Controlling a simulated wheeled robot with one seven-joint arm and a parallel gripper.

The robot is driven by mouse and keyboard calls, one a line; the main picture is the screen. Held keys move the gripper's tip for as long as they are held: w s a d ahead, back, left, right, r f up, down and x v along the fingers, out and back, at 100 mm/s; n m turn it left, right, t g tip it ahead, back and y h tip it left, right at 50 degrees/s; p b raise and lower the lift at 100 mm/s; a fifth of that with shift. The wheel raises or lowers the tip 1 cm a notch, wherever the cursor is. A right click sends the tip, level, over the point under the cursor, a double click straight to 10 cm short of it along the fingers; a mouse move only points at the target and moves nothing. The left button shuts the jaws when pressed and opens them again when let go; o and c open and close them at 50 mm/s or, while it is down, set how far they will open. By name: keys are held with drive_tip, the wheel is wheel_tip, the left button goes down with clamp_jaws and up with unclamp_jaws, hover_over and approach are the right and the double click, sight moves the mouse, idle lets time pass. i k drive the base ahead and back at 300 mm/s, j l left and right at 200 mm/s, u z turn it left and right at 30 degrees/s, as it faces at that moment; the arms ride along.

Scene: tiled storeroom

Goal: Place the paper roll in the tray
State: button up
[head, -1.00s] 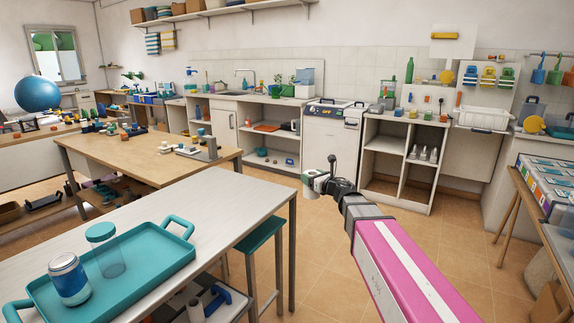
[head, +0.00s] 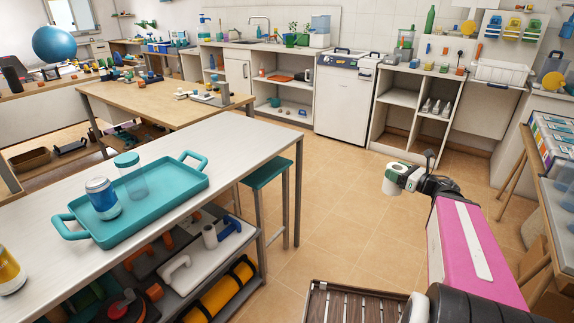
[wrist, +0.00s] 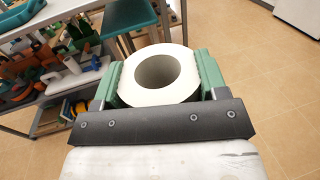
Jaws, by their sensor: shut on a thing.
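The white paper roll (wrist: 160,98) is held between the two green fingers of my gripper (wrist: 161,76) in the wrist view, with its open core facing the camera. In the head view my gripper (head: 398,178) is shut on the roll (head: 391,187), out over the open floor, to the right of the grey table and well apart from the tray. The teal tray (head: 168,197) lies on the table at left. A blue-and-white can (head: 102,199) and a clear jar with a teal lid (head: 131,178) stand in its left part. Its right part is bare.
The grey table (head: 235,152) has a crowded lower shelf with a yellow roll (head: 220,293) and tools. A teal stool (head: 266,168) stands at its far right end. Tiled floor (head: 330,225) is clear between table and arm. A yellow can (head: 10,271) stands at the table's near left.

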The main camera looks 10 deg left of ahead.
sight(172, 181)
drive_tip(key=k+j, duration=0.75)
drive_tip(key=j, duration=0.2)
